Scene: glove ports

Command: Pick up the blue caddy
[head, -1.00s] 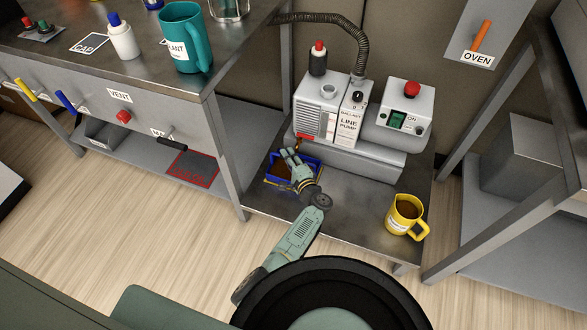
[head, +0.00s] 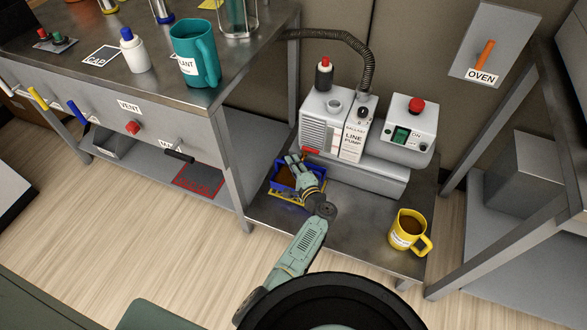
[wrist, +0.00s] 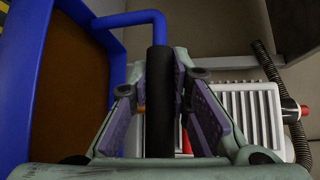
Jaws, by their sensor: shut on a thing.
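The blue caddy (head: 287,198) is on the low metal shelf in front of the pump, with yellow marks on its side and brown contents. I cannot tell whether its base touches the shelf. In the wrist view its blue wall and brown inside (wrist: 75,95) fill the left. A bent blue bar leads to a black handle grip (wrist: 160,75). My gripper (wrist: 165,105) has its fingers on both sides of that grip and is shut on it. In the head view my gripper (head: 296,163) covers part of the caddy.
The line pump (head: 327,130) stands just behind the caddy, with a switch box (head: 410,130) to its right. A yellow mug (head: 408,232) with brown liquid is at the shelf's right front. The workbench leg (head: 234,165) rises close on the left. Shelf between caddy and mug is clear.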

